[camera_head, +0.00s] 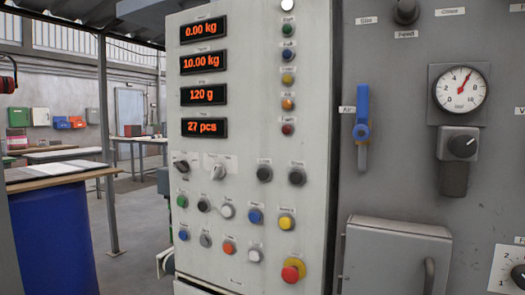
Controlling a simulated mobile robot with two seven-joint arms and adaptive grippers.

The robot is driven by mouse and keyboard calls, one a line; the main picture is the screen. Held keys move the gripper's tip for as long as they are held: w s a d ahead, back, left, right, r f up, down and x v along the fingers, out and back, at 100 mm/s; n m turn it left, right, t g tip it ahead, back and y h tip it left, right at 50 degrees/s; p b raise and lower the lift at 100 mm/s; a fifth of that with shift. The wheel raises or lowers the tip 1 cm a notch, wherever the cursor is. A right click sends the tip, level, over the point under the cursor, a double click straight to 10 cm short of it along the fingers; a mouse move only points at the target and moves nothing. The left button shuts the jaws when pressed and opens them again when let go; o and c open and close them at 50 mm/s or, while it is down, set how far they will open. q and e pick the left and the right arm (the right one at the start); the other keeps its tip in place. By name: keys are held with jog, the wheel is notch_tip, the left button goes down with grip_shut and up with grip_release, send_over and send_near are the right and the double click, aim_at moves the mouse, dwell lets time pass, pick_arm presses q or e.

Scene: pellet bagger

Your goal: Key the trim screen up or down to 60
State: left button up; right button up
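A light grey control panel (240,150) faces me with red-lit screens stacked at its upper left. From the top they read 0.00 kg (204,30), 10.00 kg (204,62), 120 g (204,95) and 27 pcs (204,127). The small labels above the screens are too blurred to read surely, so I cannot tell by label which one is trim. Below are knobs and push buttons, among them a green button (182,200), a black one (203,204), a white one (227,211), a blue one (256,215) and a yellow one (286,222). Neither gripper is in view.
A red mushroom button on a yellow collar (292,271) is low on the panel. To the right are a pressure gauge (460,89), a blue valve handle (362,130) and a grey box (395,255).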

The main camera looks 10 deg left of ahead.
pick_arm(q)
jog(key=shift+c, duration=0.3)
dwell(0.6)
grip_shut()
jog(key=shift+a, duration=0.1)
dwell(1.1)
